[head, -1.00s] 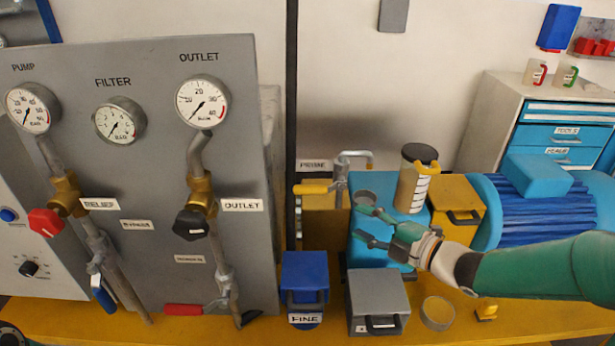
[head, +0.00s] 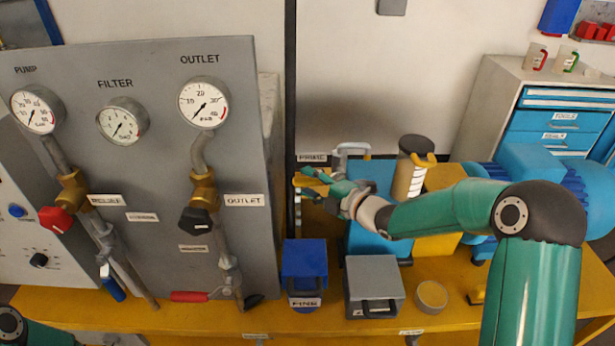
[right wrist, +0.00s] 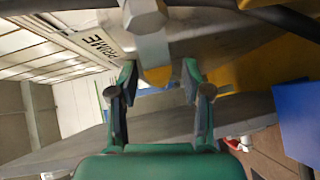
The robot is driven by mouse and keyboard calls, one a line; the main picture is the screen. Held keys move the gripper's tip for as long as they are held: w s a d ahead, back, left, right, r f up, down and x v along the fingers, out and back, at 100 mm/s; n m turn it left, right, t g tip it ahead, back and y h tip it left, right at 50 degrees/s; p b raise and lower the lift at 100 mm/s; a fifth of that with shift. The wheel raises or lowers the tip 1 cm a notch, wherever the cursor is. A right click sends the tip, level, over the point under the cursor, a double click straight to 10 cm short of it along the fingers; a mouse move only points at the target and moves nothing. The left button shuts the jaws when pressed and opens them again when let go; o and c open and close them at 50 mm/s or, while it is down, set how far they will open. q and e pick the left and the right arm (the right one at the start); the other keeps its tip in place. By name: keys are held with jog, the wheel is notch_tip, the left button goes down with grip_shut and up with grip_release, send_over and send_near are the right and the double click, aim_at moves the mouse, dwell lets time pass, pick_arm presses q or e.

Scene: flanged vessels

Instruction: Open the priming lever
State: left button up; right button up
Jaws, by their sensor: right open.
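The priming lever (head: 308,181) has a yellow handle and sits by the PRIME label (head: 312,158), just right of the gauge panel. My right gripper (head: 316,186) is open at the lever, its fingers partly covering the handle in the head view. In the right wrist view, the lever's yellow end (right wrist: 158,76) lies between the two open fingertips (right wrist: 159,84), below a grey metal pivot (right wrist: 145,15). A gap shows on each side of it, so the fingers do not appear closed on it. My left gripper is out of view; only part of that arm shows at lower left.
The grey gauge panel (head: 150,230) stands close left of my right gripper. A dark-topped canister (head: 411,168) stands behind my right forearm.

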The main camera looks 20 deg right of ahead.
jog(key=shift+w+a+f, duration=0.1)
jog(key=shift+w+a, duration=0.2)
jog(key=shift+w, duration=0.3)
grip_shut()
jog(key=shift+f, duration=0.1)
